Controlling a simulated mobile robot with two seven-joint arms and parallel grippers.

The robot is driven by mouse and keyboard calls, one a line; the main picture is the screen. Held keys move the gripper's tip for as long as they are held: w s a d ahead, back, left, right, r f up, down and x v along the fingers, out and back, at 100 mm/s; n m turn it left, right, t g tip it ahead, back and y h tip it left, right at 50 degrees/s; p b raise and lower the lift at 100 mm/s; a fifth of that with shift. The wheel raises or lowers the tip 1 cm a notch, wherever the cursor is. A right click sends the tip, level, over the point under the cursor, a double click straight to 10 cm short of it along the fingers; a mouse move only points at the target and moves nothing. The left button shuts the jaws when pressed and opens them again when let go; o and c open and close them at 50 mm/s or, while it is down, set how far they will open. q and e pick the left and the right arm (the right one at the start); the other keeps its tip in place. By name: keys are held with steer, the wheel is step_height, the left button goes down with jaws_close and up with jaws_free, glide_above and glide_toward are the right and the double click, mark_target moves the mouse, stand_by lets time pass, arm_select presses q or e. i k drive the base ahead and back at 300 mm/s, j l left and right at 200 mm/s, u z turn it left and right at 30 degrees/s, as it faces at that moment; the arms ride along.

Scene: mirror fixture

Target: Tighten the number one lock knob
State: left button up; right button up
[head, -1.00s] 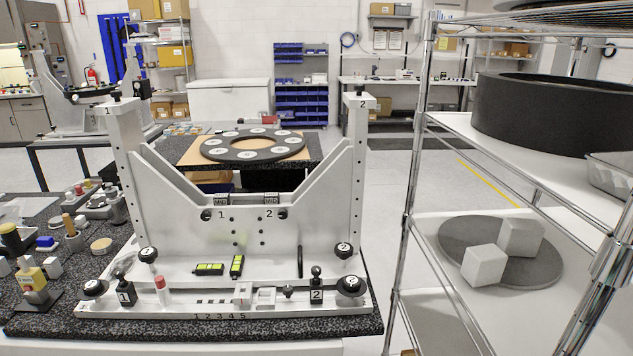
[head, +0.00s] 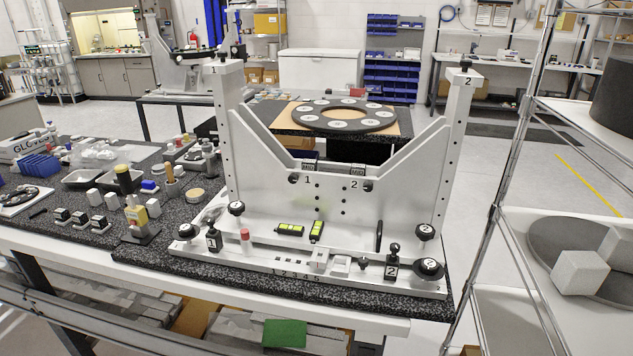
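A grey metal fixture (head: 340,218) stands upright on the bench. A small black knob (head: 295,179) sits on its front plate beside a printed 1, and a matching knob (head: 367,187) sits beside a printed 2. A black block marked 1 (head: 213,243) and one marked 2 (head: 391,269) carry ball-topped knobs. The left post's top is marked 1 and has a black knob (head: 221,57). Neither gripper is visible.
The speckled black bench (head: 150,255) holds trays, bottles and small parts left of the fixture. A wire shelf rack (head: 508,180) stands close on the right. A black ring (head: 343,117) lies on a table behind. Clear floor shows at the back right.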

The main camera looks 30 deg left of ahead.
mark_target(187, 231)
steer(key=u, duration=1.7)
